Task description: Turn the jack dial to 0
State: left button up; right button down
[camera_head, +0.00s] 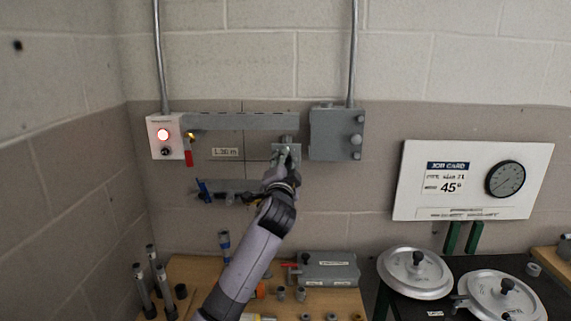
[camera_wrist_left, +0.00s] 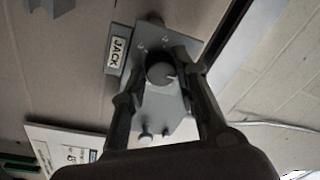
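The jack dial (camera_wrist_left: 161,75) is a round dark grey knob on a grey plate (camera_wrist_left: 158,118) in the left wrist view. A light mark shows on its face, toward the right edge. A label reading JACK (camera_wrist_left: 117,52) is beside it. My left gripper (camera_wrist_left: 161,55) is open, with one finger on each side of the dial. I cannot tell whether the fingers touch it. In the head view my left gripper (camera_head: 283,160) reaches up to the wall in front of the plate and hides the dial. My right gripper is in neither view.
A grey wall box (camera_head: 336,133) is right of the gripper. A job card board (camera_head: 472,180) leans at the right. Below are a cluttered wooden bench (camera_head: 190,268) and round metal lids (camera_head: 414,272).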

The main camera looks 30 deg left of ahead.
pick_arm(q)
jog(key=o, duration=0.4)
jog(key=shift+s, duration=0.1)
jog(key=v, duration=1.2)
